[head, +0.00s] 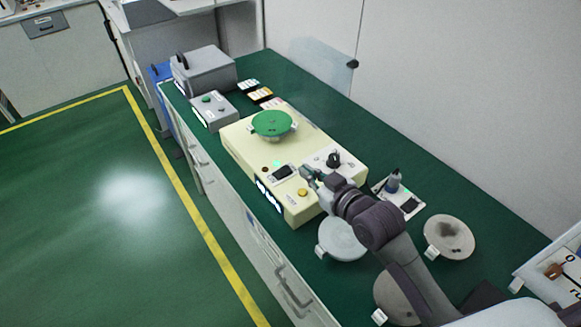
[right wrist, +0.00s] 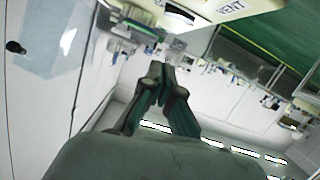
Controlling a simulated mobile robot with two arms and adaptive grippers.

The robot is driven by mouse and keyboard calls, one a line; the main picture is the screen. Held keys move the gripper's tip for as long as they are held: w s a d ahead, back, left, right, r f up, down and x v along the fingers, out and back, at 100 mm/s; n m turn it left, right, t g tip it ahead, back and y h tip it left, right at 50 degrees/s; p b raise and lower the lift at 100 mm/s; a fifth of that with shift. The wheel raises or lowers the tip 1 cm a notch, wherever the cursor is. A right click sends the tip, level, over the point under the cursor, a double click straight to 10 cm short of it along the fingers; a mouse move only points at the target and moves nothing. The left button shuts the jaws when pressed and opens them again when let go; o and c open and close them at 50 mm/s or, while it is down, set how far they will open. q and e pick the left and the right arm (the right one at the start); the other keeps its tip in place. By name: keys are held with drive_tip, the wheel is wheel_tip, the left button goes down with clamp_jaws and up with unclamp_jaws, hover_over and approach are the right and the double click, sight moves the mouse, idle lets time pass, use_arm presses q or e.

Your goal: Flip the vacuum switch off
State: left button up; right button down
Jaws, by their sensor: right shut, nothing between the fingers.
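The cream machine (head: 240,152) stands on the green bench top. On its top, a white plate (head: 318,158) carries a black knob or lever (head: 334,159); I cannot read its setting or tell whether it is the vacuum switch. Left of it is a dark rocker-like part in a pale frame (head: 284,172). My right gripper (head: 308,174) is shut and empty, just above the machine's near right part, close to the white plate. Its closed fingers also show in the right wrist view (right wrist: 162,80), where a white "VENT" label (right wrist: 230,8) is at the top edge. My left gripper is not in view.
A green disc (head: 271,123) sits on the machine; a yellow button (head: 303,193) is near its front edge. Grey boxes (head: 213,112) stand beyond. The wall borders the bench's right side.

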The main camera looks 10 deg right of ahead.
hover_over(290, 176)
drive_tip(key=s, duration=0.1)
drive_tip(key=shift+a+f, duration=0.1)
drive_tip(key=shift+f, duration=0.65)
drive_tip(key=shift+w+a+f, duration=0.2)
drive_tip(key=shift+w+f, duration=0.15)
drive_tip(key=shift+w, duration=0.25)
drive_tip(key=f, duration=0.2)
drive_tip(key=shift+s+d+f, duration=0.1)
drive_tip(key=shift+d+f, duration=0.15)
drive_tip(key=shift+f, duration=0.05)
drive_tip(key=shift+d+f, duration=0.1)
drive_tip(key=shift+f, duration=0.4)
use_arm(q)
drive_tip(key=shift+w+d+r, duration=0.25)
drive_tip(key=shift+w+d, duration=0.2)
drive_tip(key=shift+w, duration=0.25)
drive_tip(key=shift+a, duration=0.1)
